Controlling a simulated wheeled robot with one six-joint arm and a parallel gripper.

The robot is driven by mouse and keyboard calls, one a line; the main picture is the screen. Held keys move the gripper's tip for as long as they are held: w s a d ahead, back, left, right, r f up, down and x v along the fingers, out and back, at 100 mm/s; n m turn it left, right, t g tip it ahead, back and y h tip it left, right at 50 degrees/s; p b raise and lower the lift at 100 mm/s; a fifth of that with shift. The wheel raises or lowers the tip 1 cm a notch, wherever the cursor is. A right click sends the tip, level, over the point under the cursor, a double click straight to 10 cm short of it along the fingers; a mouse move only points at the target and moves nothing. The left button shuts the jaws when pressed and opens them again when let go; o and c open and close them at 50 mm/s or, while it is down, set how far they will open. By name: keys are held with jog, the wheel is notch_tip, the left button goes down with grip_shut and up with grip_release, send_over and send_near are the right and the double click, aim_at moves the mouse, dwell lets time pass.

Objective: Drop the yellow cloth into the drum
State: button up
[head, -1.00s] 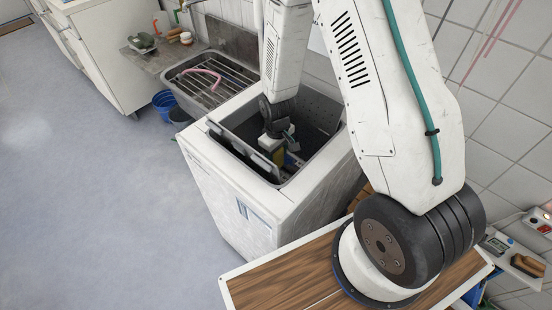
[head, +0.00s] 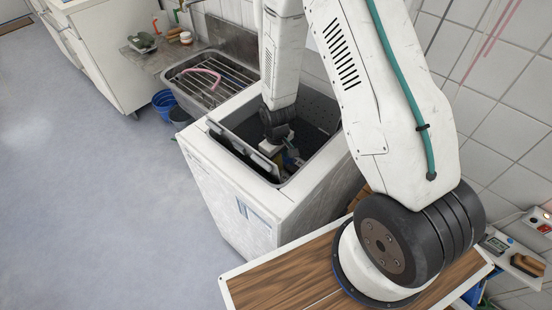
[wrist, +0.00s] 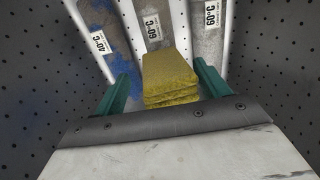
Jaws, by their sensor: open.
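The yellow cloth (wrist: 170,72) is a folded, layered block in the wrist view. It lies between the two green fingers of my gripper (wrist: 163,75), inside the perforated drum (wrist: 275,60). My fingers are open, with a visible gap on the cloth's left side and a narrower one on its right. Whether the cloth rests on the drum's bottom is hard to tell. In the head view, my gripper (head: 289,158) reaches down into the open top of the white machine (head: 235,195). The cloth is not clearly visible there.
Strips marked 40°C (wrist: 100,42) and 60°C (wrist: 152,32) lie beyond the cloth in the wrist view. A sink with a rack (head: 212,82) and a blue bucket (head: 165,101) stand behind; a wooden-topped surface (head: 285,284) is in front.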

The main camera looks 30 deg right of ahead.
jog(key=shift+r, duration=0.1)
notch_tip(320, 180, up, 13)
jog(key=shift+f, duration=0.2)
jog(key=s+r+m, duration=0.2)
jog(key=s+r, duration=1)
jog(key=r, duration=0.2)
jog(key=s+d+r+m+t, duration=0.1)
jog(key=s+r+m, duration=0.1)
jog(key=s+r, duration=0.9)
jog(key=shift+s+r, duration=0.35)
jog(key=shift+r, duration=1.85)
jog(key=shift+d, duration=0.1)
jog(key=shift+c, duration=0.3)
